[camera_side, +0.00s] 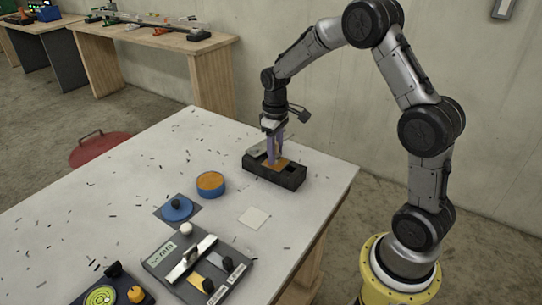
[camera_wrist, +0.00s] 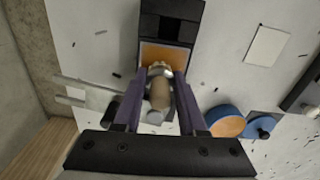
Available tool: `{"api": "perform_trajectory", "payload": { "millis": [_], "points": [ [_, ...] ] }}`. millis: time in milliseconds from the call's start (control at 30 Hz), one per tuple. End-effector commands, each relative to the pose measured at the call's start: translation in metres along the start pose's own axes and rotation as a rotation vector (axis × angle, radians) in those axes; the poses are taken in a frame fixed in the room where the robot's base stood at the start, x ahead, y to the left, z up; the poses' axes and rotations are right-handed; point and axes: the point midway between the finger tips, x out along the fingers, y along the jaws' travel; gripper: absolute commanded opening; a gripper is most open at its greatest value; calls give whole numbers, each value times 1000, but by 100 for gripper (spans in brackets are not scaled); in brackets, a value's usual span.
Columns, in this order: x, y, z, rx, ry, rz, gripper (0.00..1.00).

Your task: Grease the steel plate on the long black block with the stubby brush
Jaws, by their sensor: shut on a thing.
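The long black block (camera_side: 288,180) lies near the far right part of the table, and also shows in the wrist view (camera_wrist: 170,8). The steel plate (camera_wrist: 151,44) sits on it, with an orange layer on its visible face and a thin grey rim. My gripper (camera_side: 272,155) is over the block, its purple fingers shut on the stubby brush (camera_wrist: 159,94), which has a brown handle and a pale metal collar. The brush head is low over the plate's near part; its bristles are mostly hidden and I cannot tell whether they touch.
An open blue tin (camera_side: 211,187) of orange grease stands left of the block. Its blue lid (camera_side: 177,209) lies nearby. A white card (camera_side: 254,217) lies flat in front. A grey tray (camera_side: 196,262) of tools is at the front. Dark shavings are scattered about.

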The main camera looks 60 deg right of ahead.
Motion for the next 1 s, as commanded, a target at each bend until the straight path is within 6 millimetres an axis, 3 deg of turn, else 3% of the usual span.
{"api": "perform_trajectory", "payload": {
  "millis": [367, 1000],
  "points": [
    [0, 35, 2, 1, 0, 0, 0],
    [1, -28, -1, -4, -1, 0, 0]
  ]
}}
